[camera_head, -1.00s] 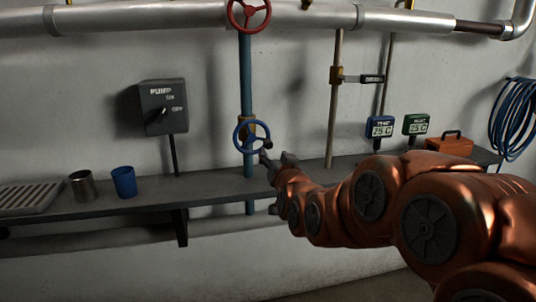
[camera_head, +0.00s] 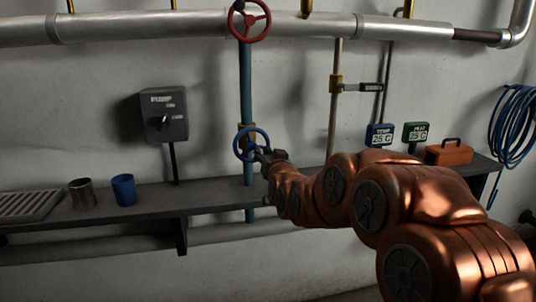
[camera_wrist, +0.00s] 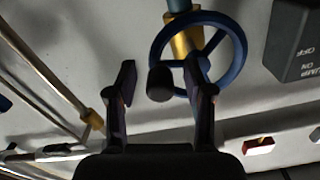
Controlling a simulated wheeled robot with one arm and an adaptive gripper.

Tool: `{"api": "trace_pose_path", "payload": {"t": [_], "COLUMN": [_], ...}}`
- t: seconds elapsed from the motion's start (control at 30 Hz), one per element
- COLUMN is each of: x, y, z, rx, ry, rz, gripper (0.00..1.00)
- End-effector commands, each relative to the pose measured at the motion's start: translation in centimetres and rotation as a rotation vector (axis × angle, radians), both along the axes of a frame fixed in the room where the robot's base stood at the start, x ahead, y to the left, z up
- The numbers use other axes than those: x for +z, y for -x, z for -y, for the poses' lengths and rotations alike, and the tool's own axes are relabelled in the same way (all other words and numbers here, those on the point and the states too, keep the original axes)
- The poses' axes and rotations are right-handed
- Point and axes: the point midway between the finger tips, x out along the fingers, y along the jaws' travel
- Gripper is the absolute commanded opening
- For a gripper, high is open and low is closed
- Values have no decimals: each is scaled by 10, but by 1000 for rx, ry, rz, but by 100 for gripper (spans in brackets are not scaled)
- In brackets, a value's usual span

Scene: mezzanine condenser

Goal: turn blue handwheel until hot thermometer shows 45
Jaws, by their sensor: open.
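The blue handwheel (camera_head: 237,141) sits on a vertical blue-green pipe above the shelf. My gripper (camera_head: 264,155) is at the wheel's lower right side and hides part of its rim. In the wrist view the handwheel (camera_wrist: 241,52) has a dark knob (camera_wrist: 160,82) on its rim. My open gripper (camera_wrist: 159,76) has one finger on each side of the knob in the picture. I cannot tell whether either finger touches it. The blue thermometer display (camera_head: 380,135) appears to read 25 C, its label blurred. The green display (camera_head: 416,133) beside it also appears to read 25 C.
A red handwheel (camera_head: 266,20) is higher on the same pipe. A grey pump switch box (camera_head: 164,115) is on the wall at left. A metal cup (camera_head: 82,193), a blue cup (camera_head: 123,190) and an orange toolbox (camera_head: 449,154) stand on the shelf (camera_head: 212,197).

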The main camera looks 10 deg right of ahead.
Motion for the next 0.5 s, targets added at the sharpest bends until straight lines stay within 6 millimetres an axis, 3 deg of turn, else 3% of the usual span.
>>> {"api": "trace_pose_path", "payload": {"t": [0.27,0.5], "x": [1,1], "y": [-1,-1], "z": [0,0], "rx": [-1,-1], "ry": [0,0], "rz": [2,2], "gripper": [51,26]}}
